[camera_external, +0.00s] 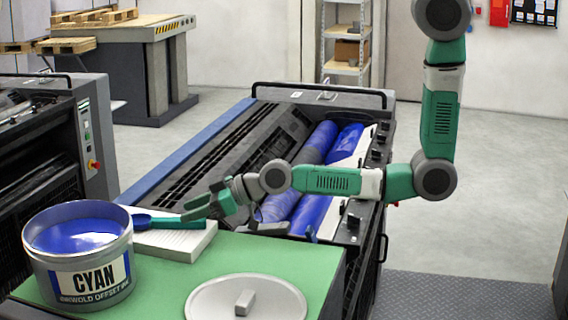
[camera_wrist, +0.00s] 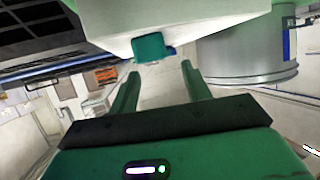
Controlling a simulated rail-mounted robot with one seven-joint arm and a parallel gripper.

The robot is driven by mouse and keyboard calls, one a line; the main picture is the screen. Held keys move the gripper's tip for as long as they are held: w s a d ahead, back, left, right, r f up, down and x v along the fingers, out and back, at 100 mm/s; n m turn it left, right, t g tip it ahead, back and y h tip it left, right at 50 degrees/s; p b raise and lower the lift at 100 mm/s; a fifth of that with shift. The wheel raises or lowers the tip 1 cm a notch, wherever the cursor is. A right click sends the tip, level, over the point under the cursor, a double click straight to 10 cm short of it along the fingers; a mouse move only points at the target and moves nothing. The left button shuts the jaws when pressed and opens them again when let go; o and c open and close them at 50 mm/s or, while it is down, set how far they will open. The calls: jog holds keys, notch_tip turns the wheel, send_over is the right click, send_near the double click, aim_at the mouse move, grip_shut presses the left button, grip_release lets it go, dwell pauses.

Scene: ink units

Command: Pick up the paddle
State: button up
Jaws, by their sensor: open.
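The paddle (camera_external: 168,223) has a teal handle and a blue, ink-coated end, and lies on the white paper stack (camera_external: 188,251). In the wrist view the paddle's teal handle end (camera_wrist: 150,48) juts past the edge of the pale stack (camera_wrist: 210,16), just ahead of the fingertips. My gripper (camera_external: 190,209) reaches in from the right, at the handle's right end. In the wrist view my gripper (camera_wrist: 161,72) is open, with nothing visible between its green fingers. Whether a finger touches the handle cannot be told.
A metal CYAN ink tin (camera_external: 107,266) stands left of the paddle, close to its blue end; the tin (camera_wrist: 245,48) also shows in the wrist view. A round grey lid (camera_external: 246,301) lies at the front of the green table (camera_external: 290,262). The printing press (camera_external: 215,150) stands behind.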

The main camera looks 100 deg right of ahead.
aim_at(166, 218)
jog(key=x, duration=0.6)
jog(key=shift+w+p, duration=0.2)
jog(key=shift+p, duration=0.1)
grip_shut()
